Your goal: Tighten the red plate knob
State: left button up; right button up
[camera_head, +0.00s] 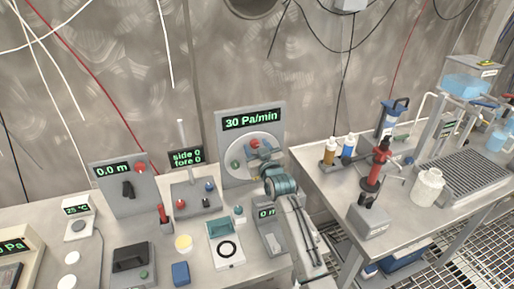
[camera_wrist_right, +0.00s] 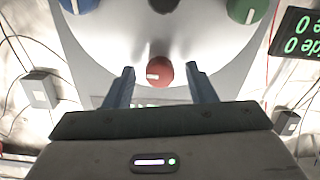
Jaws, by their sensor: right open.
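The red plate knob (camera_wrist_right: 159,72) is round with a small white mark. In the right wrist view it sits near the edge of a pale round plate (camera_wrist_right: 115,45), between the two fingers of my right gripper (camera_wrist_right: 160,78). The fingers are open, with a gap on each side of the knob. In the head view the red knob (camera_head: 255,143) shows just above my right gripper (camera_head: 262,154), which is in front of the plate and hides part of it. A display (camera_head: 251,119) above the plate reads 30 Pa/min. My left gripper is out of view.
A green knob (camera_wrist_right: 247,8), a blue knob (camera_wrist_right: 78,4) and a dark hub (camera_wrist_right: 163,3) share the plate. Left of it stand a side/fore panel (camera_head: 187,158) and a 0.0 m panel (camera_head: 112,170).

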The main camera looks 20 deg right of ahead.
jog(key=shift+c, duration=0.2)
jog(key=c, duration=0.9)
jog(key=shift+m, duration=0.3)
jog(key=m+p, duration=0.3)
jog(key=m, duration=0.1)
jog(key=shift+r, duration=0.2)
jog(key=m+p, duration=0.2)
jog(key=m, duration=0.3)
jog(key=shift+p, duration=0.4)
jog(key=m+p, duration=0.3)
jog(key=m, duration=0.1)
jog(key=shift+f+m+p, duration=0.1)
jog(key=shift+m+p, duration=0.75)
jog(key=shift+m, duration=0.95)
